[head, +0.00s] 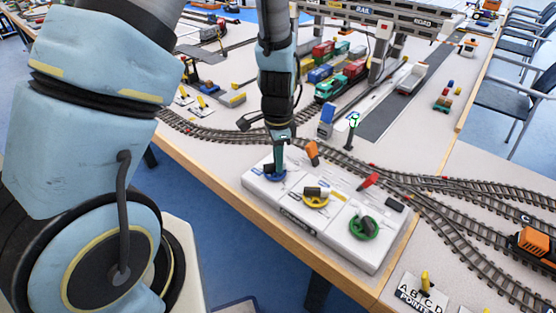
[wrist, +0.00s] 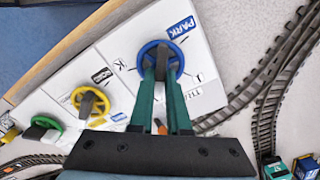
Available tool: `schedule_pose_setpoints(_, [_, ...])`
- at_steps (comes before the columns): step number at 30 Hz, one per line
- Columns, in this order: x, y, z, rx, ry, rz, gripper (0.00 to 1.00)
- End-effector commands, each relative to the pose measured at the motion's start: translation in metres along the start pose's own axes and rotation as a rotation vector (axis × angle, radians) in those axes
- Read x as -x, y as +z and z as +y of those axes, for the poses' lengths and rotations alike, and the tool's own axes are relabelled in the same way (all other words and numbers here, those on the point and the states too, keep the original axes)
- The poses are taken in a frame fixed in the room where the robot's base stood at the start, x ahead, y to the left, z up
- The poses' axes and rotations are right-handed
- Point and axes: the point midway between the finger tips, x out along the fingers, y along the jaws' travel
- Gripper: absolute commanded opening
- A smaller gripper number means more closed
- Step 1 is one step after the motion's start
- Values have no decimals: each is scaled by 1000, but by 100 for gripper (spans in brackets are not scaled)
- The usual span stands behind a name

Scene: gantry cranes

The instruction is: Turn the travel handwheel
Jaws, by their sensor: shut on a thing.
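A blue handwheel (head: 268,177) sits at the left end of a white control panel (head: 340,247). In the wrist view the blue handwheel (wrist: 178,53) is at the top centre, beside a blue PARK label (wrist: 182,27). Another printed word beside it is partly hidden. My gripper (head: 279,172) points down onto this wheel. In the wrist view the green fingers of my gripper (wrist: 161,60) are shut on its middle, largely hiding the part between them.
The panel also carries a yellow handwheel (head: 316,203) and a green handwheel (head: 362,232). An orange lever (head: 312,150) and a red lever (head: 368,181) stand along its back edge. Model rail tracks (head: 440,187) run behind it. The wooden table edge (head: 215,183) is in front.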

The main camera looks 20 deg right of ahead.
Motion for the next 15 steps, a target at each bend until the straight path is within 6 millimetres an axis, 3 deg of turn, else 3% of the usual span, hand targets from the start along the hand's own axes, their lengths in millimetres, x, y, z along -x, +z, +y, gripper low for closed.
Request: schedule_pose_setpoints(15, [0, 0, 0, 39, 0, 0, 0])
